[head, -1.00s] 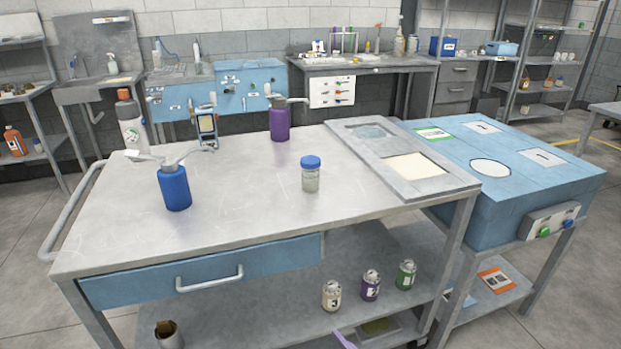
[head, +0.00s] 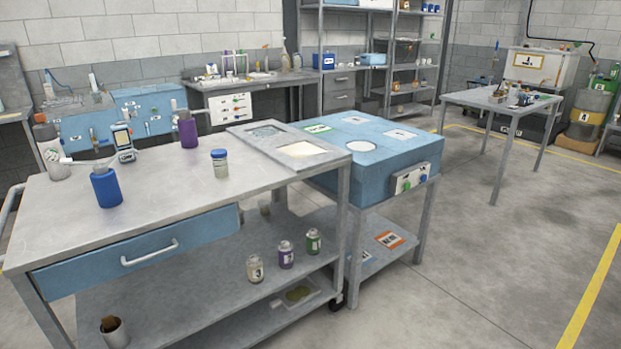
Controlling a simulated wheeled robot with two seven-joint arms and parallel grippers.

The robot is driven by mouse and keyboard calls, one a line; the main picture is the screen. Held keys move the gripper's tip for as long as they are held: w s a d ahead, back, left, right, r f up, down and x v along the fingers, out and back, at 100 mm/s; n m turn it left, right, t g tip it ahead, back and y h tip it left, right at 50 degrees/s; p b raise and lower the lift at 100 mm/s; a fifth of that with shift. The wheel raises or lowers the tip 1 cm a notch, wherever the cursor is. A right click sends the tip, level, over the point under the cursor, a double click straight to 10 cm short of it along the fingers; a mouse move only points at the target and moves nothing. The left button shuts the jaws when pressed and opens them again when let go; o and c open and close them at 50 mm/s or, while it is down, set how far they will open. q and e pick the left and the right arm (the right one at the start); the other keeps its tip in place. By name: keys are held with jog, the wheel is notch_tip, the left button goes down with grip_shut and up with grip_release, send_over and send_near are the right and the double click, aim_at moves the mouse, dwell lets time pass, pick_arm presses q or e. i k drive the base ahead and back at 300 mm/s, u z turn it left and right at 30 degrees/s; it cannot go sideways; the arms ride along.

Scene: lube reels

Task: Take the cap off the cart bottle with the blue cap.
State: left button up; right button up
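The bottle with the blue cap (head: 220,164) stands upright on the metal top of the cart (head: 165,205). It is small and clear, with pale contents, and its cap is on. A blue pump bottle (head: 106,188) stands to its left, and a purple pump bottle (head: 188,130) stands behind it to the left. Neither of my grippers shows in the head view.
A handheld device (head: 124,142) stands on the cart. Small labelled jars (head: 286,254) sit on the lower shelf. Open floor (head: 480,270) lies to the right.

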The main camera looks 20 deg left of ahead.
aim_at(220, 167)
jog(key=z, duration=2.7)
jog(key=i, duration=0.1)
jog(key=u, duration=2.55)
jog(key=i, duration=1.5)
jog(key=u, duration=1.15)
